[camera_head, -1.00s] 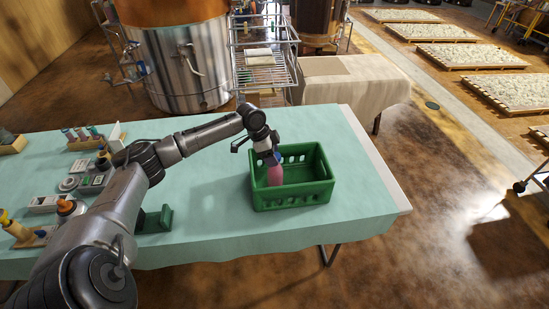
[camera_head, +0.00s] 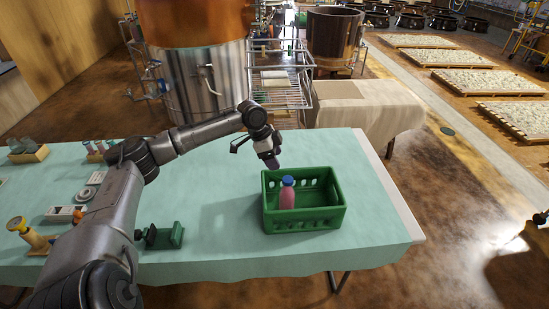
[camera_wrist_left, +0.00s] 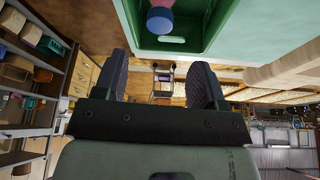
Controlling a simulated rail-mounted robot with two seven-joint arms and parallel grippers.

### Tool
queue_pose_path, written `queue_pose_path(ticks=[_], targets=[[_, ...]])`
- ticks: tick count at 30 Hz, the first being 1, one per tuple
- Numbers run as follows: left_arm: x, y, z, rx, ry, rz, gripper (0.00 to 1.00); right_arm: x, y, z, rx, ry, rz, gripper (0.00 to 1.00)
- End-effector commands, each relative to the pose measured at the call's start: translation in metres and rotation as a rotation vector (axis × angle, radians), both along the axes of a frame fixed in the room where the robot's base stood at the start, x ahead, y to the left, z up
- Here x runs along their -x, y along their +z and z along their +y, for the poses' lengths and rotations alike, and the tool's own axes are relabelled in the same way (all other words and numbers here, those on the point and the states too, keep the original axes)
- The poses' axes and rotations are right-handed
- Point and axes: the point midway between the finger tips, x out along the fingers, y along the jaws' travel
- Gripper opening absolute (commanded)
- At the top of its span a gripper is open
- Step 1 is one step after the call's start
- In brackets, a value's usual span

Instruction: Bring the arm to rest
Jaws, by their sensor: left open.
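My left gripper (camera_head: 272,161) is above the back left edge of the green crate, open and empty. In the left wrist view its two dark fingers (camera_wrist_left: 162,82) are spread apart with nothing between them. A pink bottle with a blue cap (camera_head: 287,196) stands upright inside the green crate (camera_head: 305,220), apart from the gripper. In the left wrist view the blue cap (camera_wrist_left: 160,20) shows at the top, inside the crate. My right gripper is not in view.
The crate stands on a table with a pale green cloth (camera_head: 225,235). A green block-like holder (camera_head: 165,237) and several small items lie at the left. A cloth-covered side table (camera_head: 365,108) and a wire rack (camera_head: 280,90) stand behind. The cloth around the crate is mostly clear.

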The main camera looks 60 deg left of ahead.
Motion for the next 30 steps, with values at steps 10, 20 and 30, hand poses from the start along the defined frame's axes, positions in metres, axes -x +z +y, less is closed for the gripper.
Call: queue_pose_path(ticks=[10, 20, 30], targets=[[0.0, 0.0, 0.0, 0.0, 0.0, 0.0, 0.64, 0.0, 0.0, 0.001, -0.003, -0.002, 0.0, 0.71], [0.006, -0.005, 0.015, -0.046, 0.183, 0.074, 0.64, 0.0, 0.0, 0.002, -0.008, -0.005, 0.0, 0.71], [-0.005, 0.015, -0.01, -0.559, 0.275, -0.091, 0.64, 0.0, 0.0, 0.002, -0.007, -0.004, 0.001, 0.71]])
